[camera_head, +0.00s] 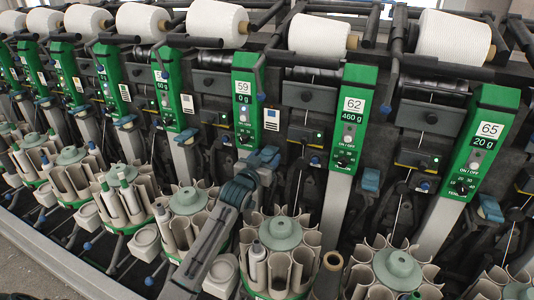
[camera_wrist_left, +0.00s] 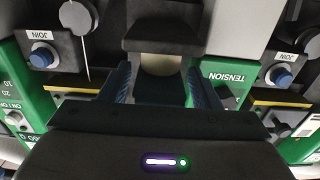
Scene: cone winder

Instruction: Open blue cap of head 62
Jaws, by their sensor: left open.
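My right gripper is not in view.
Heads 59 (camera_head: 243,98) and 65 (camera_head: 482,142) flank head 62. White yarn cones (camera_head: 318,35) line the top. A round magazine of tubes (camera_head: 279,238) stands below. Blue JOIN buttons (camera_wrist_left: 40,58) show in the wrist view, with a green TENSION panel (camera_wrist_left: 232,74).

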